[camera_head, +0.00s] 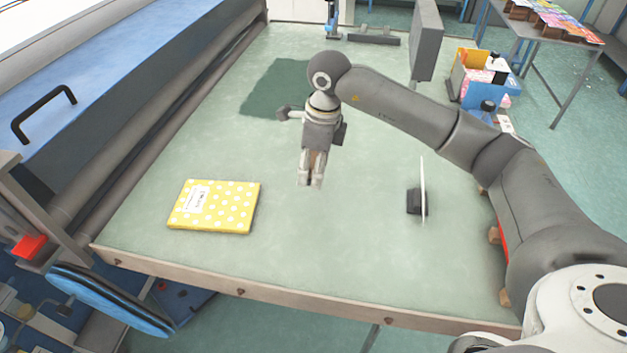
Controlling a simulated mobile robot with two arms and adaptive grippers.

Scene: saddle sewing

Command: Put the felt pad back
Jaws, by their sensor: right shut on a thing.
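A flat dark green patch (272,88), which looks like a felt pad or mat, lies on the pale green table top (330,265) toward the back, partly hidden behind my right arm. I cannot tell for sure that it is the felt pad. My right gripper (310,184) points down over the middle of the table, in front of the patch and apart from it. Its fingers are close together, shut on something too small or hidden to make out. My left gripper is not in view.
A yellow dotted notebook (222,212) lies front left. A thin white upright panel on a black base (415,201) stands on the right. A grey upright block (427,40) and a blue and yellow box (485,82) are at the back right. The front middle is clear.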

